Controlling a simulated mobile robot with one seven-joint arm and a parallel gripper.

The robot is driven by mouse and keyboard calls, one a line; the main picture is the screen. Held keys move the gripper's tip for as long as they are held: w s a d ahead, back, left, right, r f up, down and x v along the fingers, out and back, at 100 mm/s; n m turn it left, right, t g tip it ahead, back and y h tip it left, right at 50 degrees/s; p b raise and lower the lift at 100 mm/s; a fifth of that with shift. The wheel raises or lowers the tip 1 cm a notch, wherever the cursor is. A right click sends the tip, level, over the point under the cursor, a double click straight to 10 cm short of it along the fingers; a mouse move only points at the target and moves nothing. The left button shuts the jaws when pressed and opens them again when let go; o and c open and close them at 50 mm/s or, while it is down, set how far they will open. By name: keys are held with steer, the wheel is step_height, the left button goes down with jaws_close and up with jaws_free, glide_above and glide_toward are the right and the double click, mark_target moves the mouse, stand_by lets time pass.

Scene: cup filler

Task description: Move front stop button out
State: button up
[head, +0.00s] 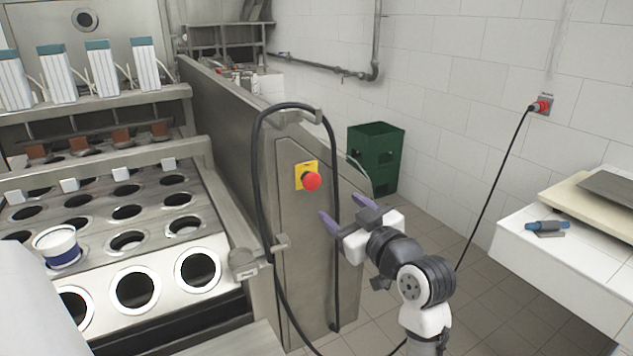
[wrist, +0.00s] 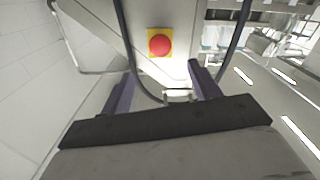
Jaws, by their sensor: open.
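The front stop button (head: 312,181) is a red round knob on a yellow plate (head: 300,170). It is fixed on the end panel of the steel filling machine. It also shows in the wrist view as a red knob (wrist: 160,44) at the upper middle. My gripper (head: 326,222) has purple fingers spread open and empty. In the head view it is to the right of and below the button. In the wrist view the fingers (wrist: 160,86) are spread wide, with the button beyond them, between their lines and not touched.
A black hose (head: 258,190) loops around the button's panel, with its strands at either side of the button. A metal handle (head: 258,257) juts out at the panel's lower left. A green crate (head: 375,157) stands behind. A white table (head: 560,245) is at the right.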

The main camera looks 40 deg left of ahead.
mark_target(314, 184)
steer(key=p+x, duration=0.3)
steer(key=x, duration=0.7)
steer(key=shift+w+a, duration=0.15)
steer(key=shift+a, duration=0.2)
